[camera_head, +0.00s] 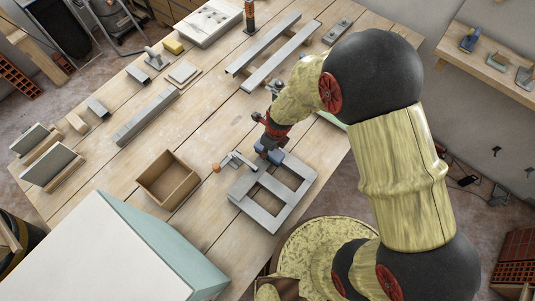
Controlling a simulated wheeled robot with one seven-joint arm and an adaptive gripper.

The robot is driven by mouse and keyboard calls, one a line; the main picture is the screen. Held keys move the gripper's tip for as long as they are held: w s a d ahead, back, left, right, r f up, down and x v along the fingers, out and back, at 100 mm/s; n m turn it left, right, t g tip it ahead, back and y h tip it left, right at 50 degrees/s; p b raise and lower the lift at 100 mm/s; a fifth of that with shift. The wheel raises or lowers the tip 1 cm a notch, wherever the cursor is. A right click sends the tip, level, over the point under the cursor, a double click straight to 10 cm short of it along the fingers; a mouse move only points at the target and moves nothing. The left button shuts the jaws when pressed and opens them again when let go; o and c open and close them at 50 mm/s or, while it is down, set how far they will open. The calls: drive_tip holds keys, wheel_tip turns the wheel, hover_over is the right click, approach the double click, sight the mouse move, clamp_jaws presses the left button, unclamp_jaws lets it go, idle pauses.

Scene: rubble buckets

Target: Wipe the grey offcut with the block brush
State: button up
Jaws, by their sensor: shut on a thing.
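My gripper (268,143) is beyond the arm near the middle of the view, low over the table. It is shut on a small blue block, which looks like the block brush (273,156). The block is at the far edge of a grey frame-like piece with openings (247,204); I cannot tell whether they touch. The fingertips are partly hidden and small.
An open wooden box (168,180) and an orange-ended tool (232,162) are left of the frame. A long grey bar (147,117) lies further left, grey rails (265,45) at the back. A large white-topped box (95,255) fills the front left. Bare table lies between.

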drive_tip(key=shift+s+d+f, duration=0.25)
drive_tip(key=shift+s, duration=0.15)
drive_tip(key=shift+r, duration=0.1)
drive_tip(key=shift+w+r+p, duration=0.1)
drive_tip(key=shift+r+p, duration=0.65)
drive_tip(key=shift+p, duration=0.3)
drive_tip(key=shift+w, duration=0.1)
drive_tip(key=w+a+b, duration=0.2)
drive_tip(key=a, duration=0.1)
drive_tip(key=shift+w+a+f, duration=0.1)
drive_tip(key=shift+f, duration=0.1)
drive_tip(key=shift+w+a+r+b, duration=0.1)
drive_tip(key=shift+w+a+b, duration=0.15)
drive_tip(key=shift+a+b, duration=0.15)
drive_tip(key=shift+r, duration=0.2)
